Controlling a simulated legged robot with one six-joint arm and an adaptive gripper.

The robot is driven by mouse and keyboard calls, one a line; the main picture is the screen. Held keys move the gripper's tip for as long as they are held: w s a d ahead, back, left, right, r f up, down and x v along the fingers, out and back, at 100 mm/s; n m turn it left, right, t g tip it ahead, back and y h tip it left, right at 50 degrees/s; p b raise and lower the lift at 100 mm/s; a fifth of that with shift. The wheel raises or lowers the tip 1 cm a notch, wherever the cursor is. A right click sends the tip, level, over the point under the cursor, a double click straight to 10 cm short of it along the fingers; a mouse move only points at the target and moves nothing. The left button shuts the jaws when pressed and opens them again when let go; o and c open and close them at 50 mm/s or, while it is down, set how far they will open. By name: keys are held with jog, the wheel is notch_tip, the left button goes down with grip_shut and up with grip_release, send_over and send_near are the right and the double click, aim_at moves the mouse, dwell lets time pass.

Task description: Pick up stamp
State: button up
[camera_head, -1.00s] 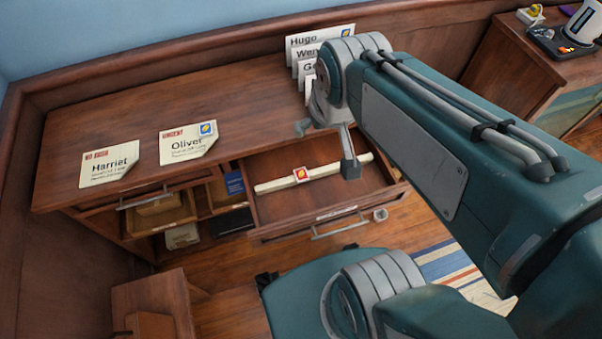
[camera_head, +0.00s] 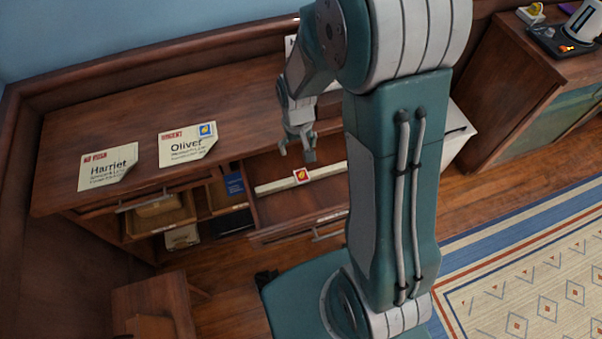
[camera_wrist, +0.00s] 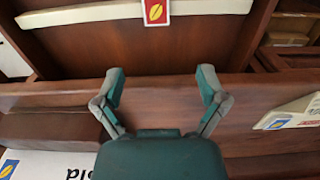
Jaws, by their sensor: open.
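In the wrist view the stamp (camera_wrist: 156,12) shows at the top edge, partly cut off. My gripper (camera_head: 296,152) is open and empty, with its fingers above the drawer on the desk side of the stamp. In the wrist view my gripper (camera_wrist: 161,82) has its fingers spread, apart from the stamp and below it in the picture.
Letters marked Harriet (camera_head: 108,167) and Oliver (camera_head: 187,146) lie on the desk top (camera_head: 150,100). Oliver's letter bears a blue stamp. Open compartments (camera_head: 160,215) lie left of the drawer. A second cabinet (camera_head: 515,85) stands right.

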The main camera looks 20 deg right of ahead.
aim_at(302, 176)
jog(key=f, duration=1)
jog(key=shift+w+d+f, duration=0.1)
jog(key=shift+d+f, duration=0.1)
jog(key=shift+f, duration=0.05)
jog(key=shift+f, duration=0.25)
dwell(0.3)
jog(key=c, duration=0.8)
